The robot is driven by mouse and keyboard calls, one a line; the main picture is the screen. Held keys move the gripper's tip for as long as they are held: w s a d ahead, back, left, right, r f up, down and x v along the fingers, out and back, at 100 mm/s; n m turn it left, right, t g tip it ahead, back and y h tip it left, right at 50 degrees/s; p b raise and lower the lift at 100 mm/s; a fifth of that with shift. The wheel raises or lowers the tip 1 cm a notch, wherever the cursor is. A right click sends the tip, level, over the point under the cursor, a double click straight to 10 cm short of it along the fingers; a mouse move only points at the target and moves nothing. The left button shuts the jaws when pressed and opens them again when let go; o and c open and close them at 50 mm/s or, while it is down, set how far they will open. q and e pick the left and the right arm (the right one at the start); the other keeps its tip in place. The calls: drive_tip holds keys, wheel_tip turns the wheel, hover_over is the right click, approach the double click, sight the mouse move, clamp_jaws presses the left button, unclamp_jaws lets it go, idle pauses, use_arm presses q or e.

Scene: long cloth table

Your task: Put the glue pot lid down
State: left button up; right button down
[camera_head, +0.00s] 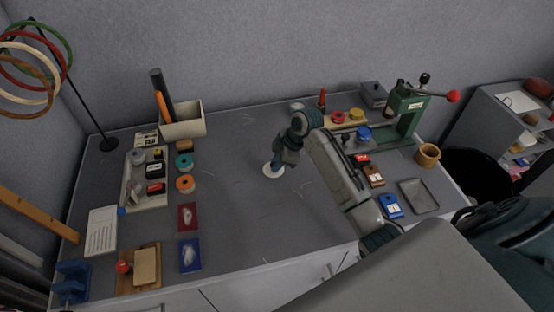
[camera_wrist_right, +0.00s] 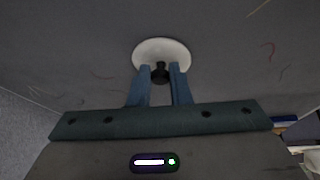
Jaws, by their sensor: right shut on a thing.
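The glue pot lid is a white round disc (camera_head: 273,171) with a dark knob, near the middle of the table in the head view. In the right wrist view the lid (camera_wrist_right: 162,50) shows ahead of the fingers, its black knob between the fingertips. My right gripper (camera_head: 280,160) is shut on that knob, and it also shows in the right wrist view (camera_wrist_right: 160,75). The lid is at or close over the grey table top (camera_head: 235,215); I cannot tell whether it touches. My left gripper is not in view.
The table around the lid is clear. To the left are tape rolls (camera_head: 185,183), a tray of small items (camera_head: 133,197) and red and blue packets (camera_head: 188,216). A beige bin (camera_head: 185,122) stands at the back. A green press (camera_head: 402,112) and an ochre pot (camera_head: 428,155) stand right.

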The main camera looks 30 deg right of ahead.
drive_tip(key=shift+f, duration=0.1)
drive_tip(key=c, duration=1.3)
unclamp_jaws()
drive_tip(key=shift+c, duration=0.2)
drive_tip(key=b+v, duration=0.2)
drive_tip(key=v, duration=1)
drive_tip(key=shift+b, duration=0.35)
drive_tip(key=shift+a, duration=0.1)
